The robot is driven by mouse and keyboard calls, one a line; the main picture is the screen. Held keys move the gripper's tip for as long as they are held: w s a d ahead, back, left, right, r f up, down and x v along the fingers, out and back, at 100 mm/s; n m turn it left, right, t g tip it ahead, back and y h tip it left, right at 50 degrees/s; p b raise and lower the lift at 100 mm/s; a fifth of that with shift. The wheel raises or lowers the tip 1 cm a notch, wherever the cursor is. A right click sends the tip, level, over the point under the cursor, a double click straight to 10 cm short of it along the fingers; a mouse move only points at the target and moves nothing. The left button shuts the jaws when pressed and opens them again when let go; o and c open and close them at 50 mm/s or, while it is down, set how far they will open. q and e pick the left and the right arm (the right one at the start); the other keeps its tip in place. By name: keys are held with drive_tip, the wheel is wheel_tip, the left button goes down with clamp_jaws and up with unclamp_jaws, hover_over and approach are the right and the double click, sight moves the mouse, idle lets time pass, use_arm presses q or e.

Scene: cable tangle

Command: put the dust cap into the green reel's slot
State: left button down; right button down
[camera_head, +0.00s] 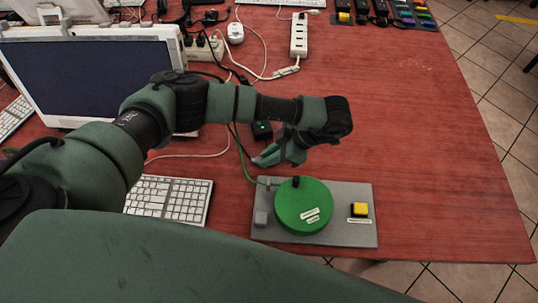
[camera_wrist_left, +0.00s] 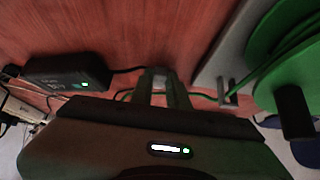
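The green reel (camera_head: 302,208) lies flat on a grey base plate (camera_head: 340,237) and has a black knob on top. It also shows at the right of the left wrist view (camera_wrist_left: 262,50). I cannot make out its slot. My left gripper (camera_head: 259,161) is above the red table, behind and left of the reel, apart from it. In the left wrist view a small grey piece (camera_wrist_left: 159,77) shows at the fingertips. I cannot tell if it is the dust cap, held, or part of the fingers. My right gripper is out of view.
A green cable (camera_head: 243,160) runs from the reel's side past my left gripper. A black box (camera_head: 262,130) with a green light lies behind it. A keyboard (camera_head: 170,199) lies left. The right table area is clear.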

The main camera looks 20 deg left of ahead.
use_arm(q)
wheel_tip(320, 180, up, 7)
drive_tip(key=p, duration=0.4)
idle(0.5)
idle(0.4)
